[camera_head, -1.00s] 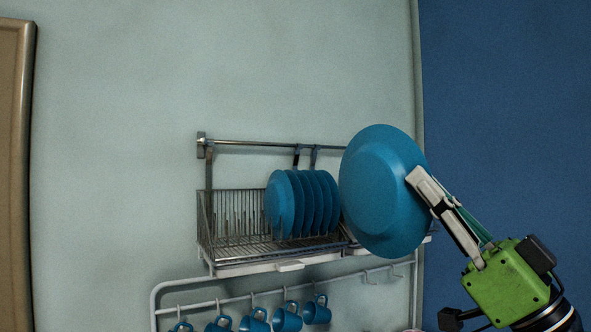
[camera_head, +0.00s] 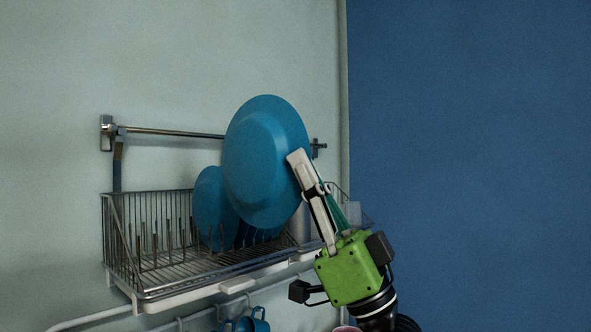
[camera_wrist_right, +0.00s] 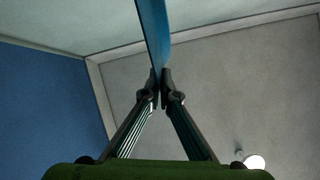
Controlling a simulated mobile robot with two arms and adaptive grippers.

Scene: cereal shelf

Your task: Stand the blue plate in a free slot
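The blue plate (camera_head: 256,150) is held up nearly on edge in front of the rack, its underside facing the head camera. My right gripper (camera_head: 299,160) is shut on its right rim. In the right wrist view the plate (camera_wrist_right: 153,35) shows edge-on between the two fingertips (camera_wrist_right: 160,80). The wire dish rack (camera_head: 150,291) hangs on the wall; its left part has upright pins with empty slots. Several blue plates (camera_head: 208,205) stand in the rack behind the held plate, which hides most of them. My left gripper is not in view.
A metal rail (camera_head: 175,132) runs along the wall above the rack. Blue mugs (camera_head: 254,320) hang below it. The rack's wire left end (camera_head: 118,240) rises beside the empty slots. A blue wall (camera_head: 470,150) is on the right, with open space in front.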

